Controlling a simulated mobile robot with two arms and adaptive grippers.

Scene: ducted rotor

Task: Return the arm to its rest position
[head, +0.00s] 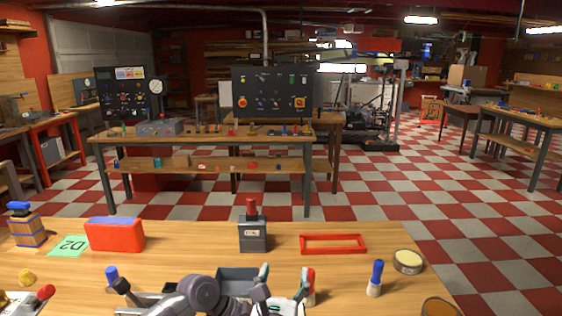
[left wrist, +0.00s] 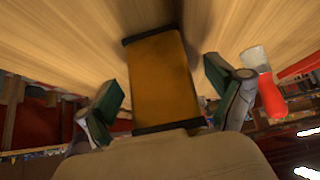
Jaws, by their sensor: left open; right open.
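An amber-brown block with dark ends (left wrist: 163,78) lies in view between these fingers, with space at both sides. I cannot tell whether it touches the gripper. A red and white handled thing (left wrist: 268,92) is beyond the right finger there.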

